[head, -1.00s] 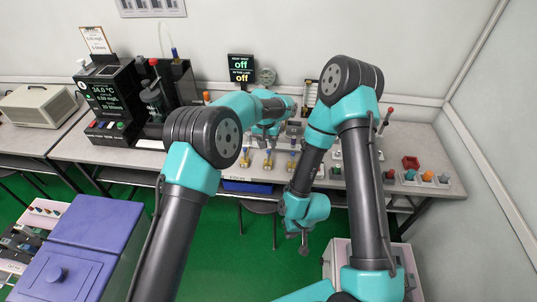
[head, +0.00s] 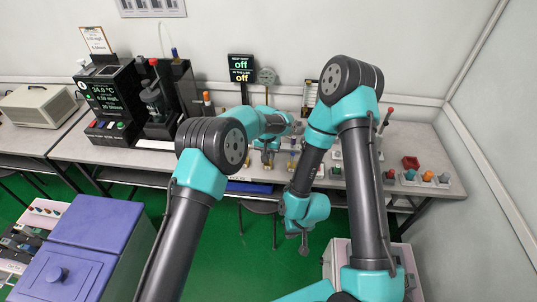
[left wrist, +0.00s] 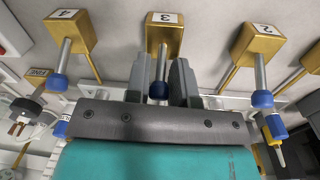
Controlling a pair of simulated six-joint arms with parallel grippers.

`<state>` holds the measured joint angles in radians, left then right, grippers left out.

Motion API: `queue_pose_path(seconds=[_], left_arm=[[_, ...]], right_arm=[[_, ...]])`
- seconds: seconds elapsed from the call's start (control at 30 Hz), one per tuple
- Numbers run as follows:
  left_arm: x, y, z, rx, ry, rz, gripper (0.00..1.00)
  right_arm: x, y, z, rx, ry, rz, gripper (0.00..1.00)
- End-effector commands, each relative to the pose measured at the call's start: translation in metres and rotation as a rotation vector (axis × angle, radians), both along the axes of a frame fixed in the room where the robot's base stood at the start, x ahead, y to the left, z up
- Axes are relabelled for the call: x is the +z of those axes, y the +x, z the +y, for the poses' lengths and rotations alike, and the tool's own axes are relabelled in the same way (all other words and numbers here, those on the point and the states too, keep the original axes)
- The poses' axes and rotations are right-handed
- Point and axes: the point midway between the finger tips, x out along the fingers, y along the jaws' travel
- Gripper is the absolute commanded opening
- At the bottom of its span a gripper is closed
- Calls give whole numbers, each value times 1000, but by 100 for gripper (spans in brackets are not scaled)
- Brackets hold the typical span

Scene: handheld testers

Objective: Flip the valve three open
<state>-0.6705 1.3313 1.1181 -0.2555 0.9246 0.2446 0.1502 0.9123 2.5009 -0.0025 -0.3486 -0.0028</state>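Valve three (left wrist: 165,38) is a brass block with a "3" label in the left wrist view. Its silver lever ends in a blue tip (left wrist: 158,88). My left gripper (left wrist: 160,75) is open, with one grey finger on each side of this lever; I cannot tell whether either finger touches it. Valve four (left wrist: 72,30) is to the left and valve two (left wrist: 254,42) to the right, each with a blue-tipped lever. In the head view, my left gripper (head: 267,152) is over the brass valve row, partly hiding it. My right gripper (head: 304,240) hangs in front of the bench, too small to read.
A black instrument (head: 107,98) with a lit display stands at the bench's left. Coloured knobs (head: 427,177) and a red box (head: 411,162) are at the right. Neighbouring levers flank my left gripper closely.

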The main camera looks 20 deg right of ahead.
Motion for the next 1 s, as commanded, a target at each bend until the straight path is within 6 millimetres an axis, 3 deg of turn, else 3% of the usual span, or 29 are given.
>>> queue_pose_path(seconds=[0.23,0.57,1.0], left_arm=[[0,0,0,0,0,0,0],[1,-1,1,2,-14,-38,0],[3,-5,7,4,-94,-211,0]], right_arm=[[0,0,0,0,0,0,0],[0,0,0,0,0,0,0],[0,0,0,0,0,0,0]])
